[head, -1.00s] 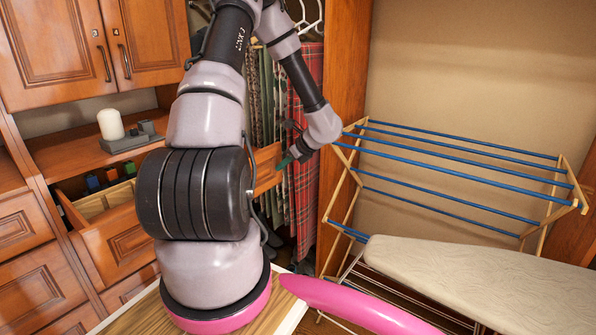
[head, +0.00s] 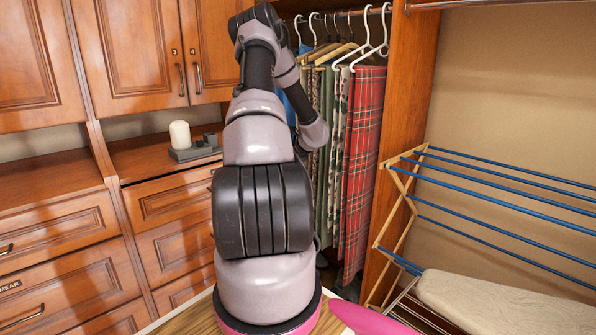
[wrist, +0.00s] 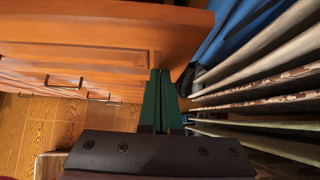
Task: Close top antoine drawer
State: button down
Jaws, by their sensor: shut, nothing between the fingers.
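The top drawer (head: 165,198) is a reddish wooden front with a raised panel, under the shelf with the candle. In the head view it looks flush with the cabinet, and no open interior shows. My arm hides its right end. In the wrist view a panelled wooden front (wrist: 75,57) fills the upper left. My gripper (wrist: 158,75) has green fingers pressed together and empty. Its tips are at the right part of this front; I cannot tell if they touch. In the head view my arm hides the gripper.
Hanging clothes (head: 363,140) are right of the cabinet, close beside the fingers in the wrist view (wrist: 260,75). A drying rack (head: 480,190) and ironing board (head: 490,300) stand at the right. A candle (head: 180,135) stands on the shelf.

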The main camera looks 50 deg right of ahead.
jog(key=w, duration=0.3)
jog(key=shift+w+d, duration=0.2)
jog(key=shift+w, duration=0.1)
jog(key=shift+w+r, duration=0.1)
jog(key=shift+w, duration=0.2)
